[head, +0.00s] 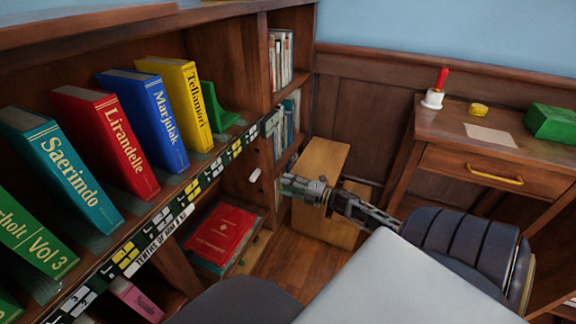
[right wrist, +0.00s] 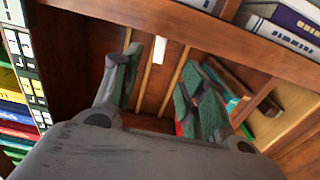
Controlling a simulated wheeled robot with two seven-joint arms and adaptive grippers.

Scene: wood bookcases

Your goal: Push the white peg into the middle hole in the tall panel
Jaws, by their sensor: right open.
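The white peg (head: 254,175) is small and pale, and sticks out of the tall wooden panel (head: 237,62) of the bookcase in the head view. In the right wrist view the peg (right wrist: 159,50) shows upright, between and beyond my fingertips. My right gripper (head: 284,184) is just right of the peg in the head view, apart from it. In the right wrist view its two green-padded fingers (right wrist: 163,66) are spread, with nothing between them. My left gripper is not in view.
Shelves with several upright books (head: 159,116) fill the left. A red book (head: 218,236) lies on a lower shelf.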

